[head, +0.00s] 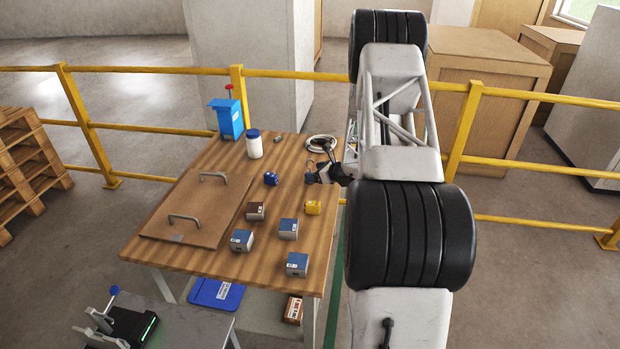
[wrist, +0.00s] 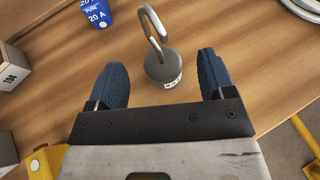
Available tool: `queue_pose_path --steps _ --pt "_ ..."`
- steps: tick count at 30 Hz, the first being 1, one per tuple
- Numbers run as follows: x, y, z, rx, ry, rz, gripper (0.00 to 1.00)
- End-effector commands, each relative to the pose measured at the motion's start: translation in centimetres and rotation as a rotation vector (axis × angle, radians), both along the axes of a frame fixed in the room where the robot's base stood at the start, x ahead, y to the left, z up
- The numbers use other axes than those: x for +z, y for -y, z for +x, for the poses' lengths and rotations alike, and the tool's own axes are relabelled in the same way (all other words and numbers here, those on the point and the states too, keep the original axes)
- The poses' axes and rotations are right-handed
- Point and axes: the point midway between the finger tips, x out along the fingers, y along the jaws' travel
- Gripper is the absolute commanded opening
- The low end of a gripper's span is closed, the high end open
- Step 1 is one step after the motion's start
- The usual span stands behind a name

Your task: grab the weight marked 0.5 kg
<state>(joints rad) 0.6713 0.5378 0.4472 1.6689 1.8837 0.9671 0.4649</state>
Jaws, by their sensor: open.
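A grey metal weight (wrist: 163,68) with a tall loop handle stands on the wooden table in the wrist view. A small white label is on its near side, too small to read surely. My gripper (wrist: 163,62) is open, with one blue-padded finger to the left of the weight and one to the right. There is a visible gap on both sides, and the weight is not gripped. In the head view my gripper (head: 325,174) is low over the table's right side, and the weight is hard to make out there.
A blue 20 A fuse (wrist: 97,14) lies left of the weight. A yellow block (head: 313,207), a brown block (head: 255,211) and several grey-blue blocks (head: 288,229) stand nearer the front. A board with handles (head: 195,208) covers the left.

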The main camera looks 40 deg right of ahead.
Motion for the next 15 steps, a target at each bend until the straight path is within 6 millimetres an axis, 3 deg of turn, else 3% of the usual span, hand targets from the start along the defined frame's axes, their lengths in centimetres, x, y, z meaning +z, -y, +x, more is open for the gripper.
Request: queue_pose_path --steps 7,15 --pt "-1.0 -0.8 2.2 0.001 0.000 0.001 0.76" --pt "-1.2 -1.0 2.8 0.000 0.001 0.000 0.76"
